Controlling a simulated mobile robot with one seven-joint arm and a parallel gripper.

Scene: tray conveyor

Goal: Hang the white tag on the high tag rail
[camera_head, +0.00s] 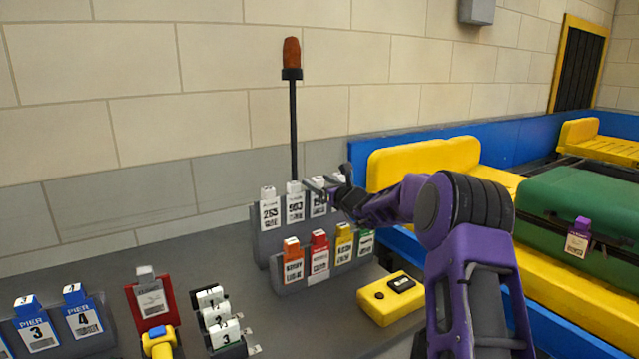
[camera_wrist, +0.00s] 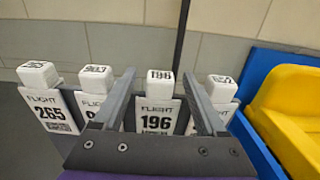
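Several white flight tags hang in a row on the high tag rail (camera_head: 262,246), the upper grey tier at the back. They include tag 265 (camera_wrist: 52,105), one beside it (camera_wrist: 95,85) partly covered by my left finger, tag 196 (camera_wrist: 157,112) and one at the right (camera_wrist: 220,88). Which of them the task means, I cannot tell. My gripper (camera_wrist: 160,82) is open, with one finger on each side of tag 196's white head and gaps between. In the head view my gripper (camera_head: 326,188) is at the right part of this row and partly hides the tags there.
A lower tier holds orange (camera_head: 292,260), red (camera_head: 319,255), yellow (camera_head: 344,244) and green (camera_head: 366,242) tags. A dark pole with a brown top (camera_head: 291,52) rises behind the rail. A yellow box (camera_head: 390,297) lies in front. A green suitcase (camera_head: 575,222) is on the conveyor at right.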

